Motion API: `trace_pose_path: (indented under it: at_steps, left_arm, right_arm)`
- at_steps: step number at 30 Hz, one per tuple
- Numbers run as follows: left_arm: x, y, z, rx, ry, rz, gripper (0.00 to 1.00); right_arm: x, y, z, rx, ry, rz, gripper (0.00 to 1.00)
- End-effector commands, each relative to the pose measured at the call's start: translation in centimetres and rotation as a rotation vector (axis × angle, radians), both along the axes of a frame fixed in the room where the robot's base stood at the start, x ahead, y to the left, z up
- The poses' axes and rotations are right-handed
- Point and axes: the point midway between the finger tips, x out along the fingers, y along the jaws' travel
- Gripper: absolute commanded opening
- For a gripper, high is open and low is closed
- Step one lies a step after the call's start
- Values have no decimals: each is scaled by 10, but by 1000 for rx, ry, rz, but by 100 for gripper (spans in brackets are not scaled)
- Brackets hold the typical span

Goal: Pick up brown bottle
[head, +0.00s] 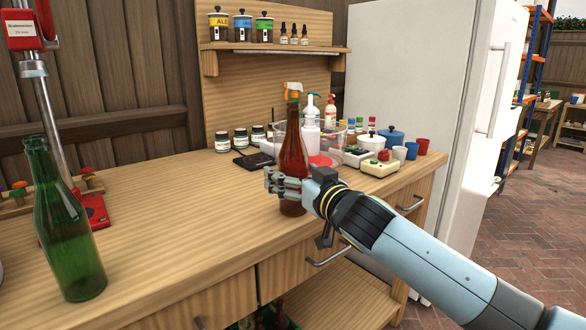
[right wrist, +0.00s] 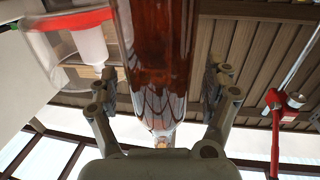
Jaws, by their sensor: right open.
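The brown bottle (head: 293,150) stands upright on the wooden counter, near its front edge. My right gripper (head: 285,184) reaches in from the right at the bottle's lower part. In the right wrist view the brown bottle (right wrist: 157,60) sits between the two open fingers of my right gripper (right wrist: 163,95). A gap shows between the bottle and the right-hand finger there. Whether the left-hand finger touches the bottle is hard to tell. My left gripper is not in view.
A green bottle (head: 65,225) stands at the counter's left, near a red bottle capper (head: 92,210). Behind the brown bottle are a clear bowl (head: 343,137), spray bottles and small jars. A white cup (head: 399,153) and a cream device (head: 380,167) stand to the right. The counter's middle (head: 185,220) is clear.

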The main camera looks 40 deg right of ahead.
Motion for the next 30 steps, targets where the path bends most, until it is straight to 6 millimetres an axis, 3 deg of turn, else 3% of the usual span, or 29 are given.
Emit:
trace_pose_path:
  at_steps: [8,24,30]
  left_arm:
    - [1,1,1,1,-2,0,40]
    - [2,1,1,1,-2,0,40]
    - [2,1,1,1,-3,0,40]
  right_arm:
    - [5,0,-1,0,1,0,84]
    - [4,0,-1,0,1,0,14]
    - [5,0,0,0,-1,1,14]
